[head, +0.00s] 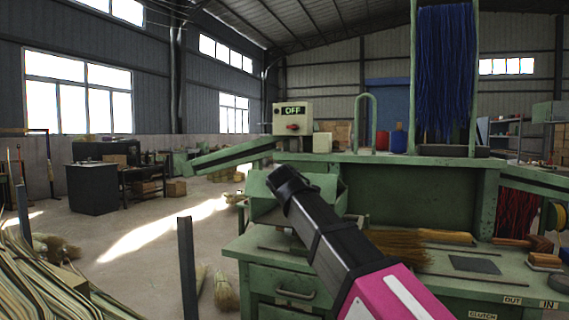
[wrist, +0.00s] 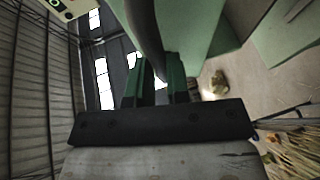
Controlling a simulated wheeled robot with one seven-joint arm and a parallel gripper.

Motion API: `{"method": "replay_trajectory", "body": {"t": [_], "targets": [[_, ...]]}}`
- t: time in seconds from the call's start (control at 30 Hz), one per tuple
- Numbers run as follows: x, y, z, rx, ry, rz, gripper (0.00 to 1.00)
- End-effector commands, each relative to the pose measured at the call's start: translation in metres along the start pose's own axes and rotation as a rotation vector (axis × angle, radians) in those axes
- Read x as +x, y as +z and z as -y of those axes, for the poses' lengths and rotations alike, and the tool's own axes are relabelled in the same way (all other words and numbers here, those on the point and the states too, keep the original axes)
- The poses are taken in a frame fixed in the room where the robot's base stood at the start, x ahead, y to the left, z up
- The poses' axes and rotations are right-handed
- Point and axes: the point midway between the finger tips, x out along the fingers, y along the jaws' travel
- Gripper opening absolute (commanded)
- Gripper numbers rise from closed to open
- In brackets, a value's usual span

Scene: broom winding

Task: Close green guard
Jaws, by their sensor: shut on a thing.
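The green guard (head: 262,197) is a box-like green metal part on the front of the green machine, just above the workbench. My gripper (head: 283,180) reaches up from the lower right to the guard and hides part of it. In the wrist view, my two fingers (wrist: 158,82) are shut on a dark, bar-like part of the guard. A large green surface of the guard (wrist: 196,32) fills the top of that view, close to the fingers. The exact contact is partly hidden.
A control box (head: 293,117) reading OFF, with a red switch, stands above the guard. The bench (head: 275,258) carries broom bristles (head: 400,248) and a dark pad.

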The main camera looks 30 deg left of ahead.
Motion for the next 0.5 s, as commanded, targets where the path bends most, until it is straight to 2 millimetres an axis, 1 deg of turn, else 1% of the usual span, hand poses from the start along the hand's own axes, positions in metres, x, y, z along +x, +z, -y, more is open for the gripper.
{"method": "replay_trajectory", "body": {"t": [0.03, 0.2, 0.4, 0.5], "targets": [[-0.002, 0.001, 0.014, -0.001, -0.004, 0.001, 0.0], [0.002, 0.002, 0.049, 0.0, -0.006, 0.001, 0.0], [0.008, 0.004, 0.083, -0.001, -0.006, 0.002, 0.0], [0.012, 0.005, 0.096, 0.0, -0.006, 0.002, 0.0]]}}
